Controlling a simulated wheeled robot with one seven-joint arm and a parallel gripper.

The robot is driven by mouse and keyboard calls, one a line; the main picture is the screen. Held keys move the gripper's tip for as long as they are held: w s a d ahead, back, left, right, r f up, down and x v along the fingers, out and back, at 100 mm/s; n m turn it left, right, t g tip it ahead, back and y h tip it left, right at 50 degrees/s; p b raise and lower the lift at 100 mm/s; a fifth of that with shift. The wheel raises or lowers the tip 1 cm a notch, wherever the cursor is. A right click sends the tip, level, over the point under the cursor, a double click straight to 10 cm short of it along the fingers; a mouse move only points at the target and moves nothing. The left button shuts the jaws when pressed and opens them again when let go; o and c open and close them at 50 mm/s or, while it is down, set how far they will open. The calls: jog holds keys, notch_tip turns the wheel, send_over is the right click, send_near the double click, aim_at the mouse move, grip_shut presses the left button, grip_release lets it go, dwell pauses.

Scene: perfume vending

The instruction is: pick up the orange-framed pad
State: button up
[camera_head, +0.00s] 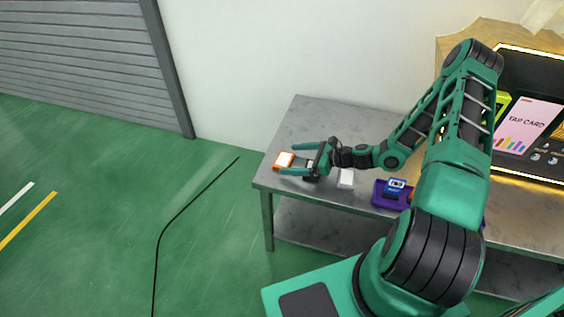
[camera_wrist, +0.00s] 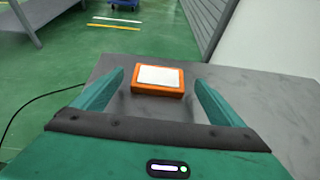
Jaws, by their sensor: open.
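The orange-framed pad (camera_head: 284,160) has a white top and lies on the grey metal table (camera_head: 330,118) near its left end. It also shows in the wrist view (camera_wrist: 158,80), flat on the table just beyond the fingertips and centred between them. My gripper (camera_head: 289,159) is open, reaching left over the table, and its two green fingers point toward the pad. In the wrist view the fingers of my gripper (camera_wrist: 158,84) stand on either side of the near part of the view, with nothing held. I cannot tell if the fingertips touch the pad's sides.
A vending display (camera_head: 527,120) stands at the right end. A wall (camera_head: 290,60) runs behind the table. Green floor lies left of it.

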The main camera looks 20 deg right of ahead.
aim_at(284, 159)
jog(key=x, duration=0.3)
jog(key=shift+d, duration=0.1)
jog(key=c, duration=1.1)
jog(key=shift+c, duration=0.2)
jog(key=shift+r, duration=0.1)
